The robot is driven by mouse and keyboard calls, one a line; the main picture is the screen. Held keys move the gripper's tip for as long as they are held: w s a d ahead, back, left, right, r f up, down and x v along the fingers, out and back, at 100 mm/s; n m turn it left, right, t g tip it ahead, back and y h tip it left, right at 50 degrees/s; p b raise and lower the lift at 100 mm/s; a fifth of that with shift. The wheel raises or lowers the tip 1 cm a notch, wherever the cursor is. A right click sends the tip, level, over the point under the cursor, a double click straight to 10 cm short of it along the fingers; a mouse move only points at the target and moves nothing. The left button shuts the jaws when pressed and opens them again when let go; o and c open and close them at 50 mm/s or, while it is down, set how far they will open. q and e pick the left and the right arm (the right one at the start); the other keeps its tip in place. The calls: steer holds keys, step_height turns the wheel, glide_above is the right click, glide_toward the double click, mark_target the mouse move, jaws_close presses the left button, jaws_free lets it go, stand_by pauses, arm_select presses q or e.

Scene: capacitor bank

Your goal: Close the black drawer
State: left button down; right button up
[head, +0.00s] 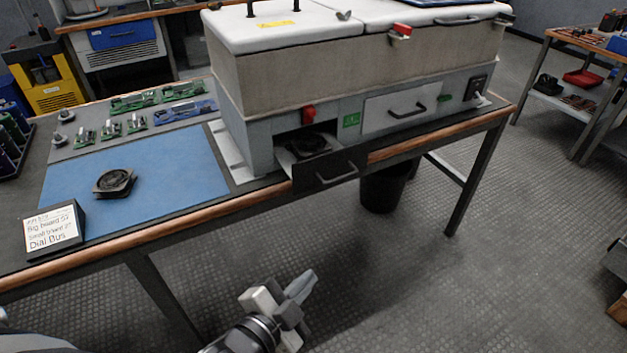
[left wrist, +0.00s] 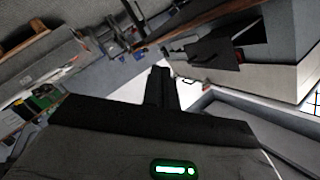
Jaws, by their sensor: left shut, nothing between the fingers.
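The black drawer (head: 327,168) sticks out of the lower left front of the grey machine (head: 247,128) in the head view. It is open, with a dark handle on its front and a round black part (head: 310,145) inside. My left gripper (head: 303,284) is low in front of the bench, over the floor, apart from the drawer. Its fingers are shut and empty. In the left wrist view its dark fingers (left wrist: 160,88) point up the picture, and the dark drawer front (left wrist: 213,50) shows beyond them, tilted. My right gripper is not in view.
A closed white drawer (head: 400,108) is to the right of the black one. A blue mat (head: 190,160) with another round black part (head: 115,183) lies left on the bench. The bench's wooden edge (head: 175,229) runs below the drawer. A black bin (head: 383,190) stands underneath. Floor in front is clear.

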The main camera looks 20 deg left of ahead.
arm_select(q)
steer(key=w+a+r+m+t+p, duration=0.1)
steer(key=w+r+m+p, duration=0.1)
steer(key=w+m, duration=0.3)
steer(key=w+a+r+m+t+p, duration=0.2)
steer(key=w+r+m, duration=0.2)
steer(key=w, duration=0.6)
steer(key=shift+m+t, duration=0.3)
steer(key=shift+m, duration=0.3)
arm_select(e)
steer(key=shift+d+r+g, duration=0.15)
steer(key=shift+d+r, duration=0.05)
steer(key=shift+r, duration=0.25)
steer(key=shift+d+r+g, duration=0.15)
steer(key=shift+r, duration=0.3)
arm_select(q)
steer(key=shift+s, duration=0.1)
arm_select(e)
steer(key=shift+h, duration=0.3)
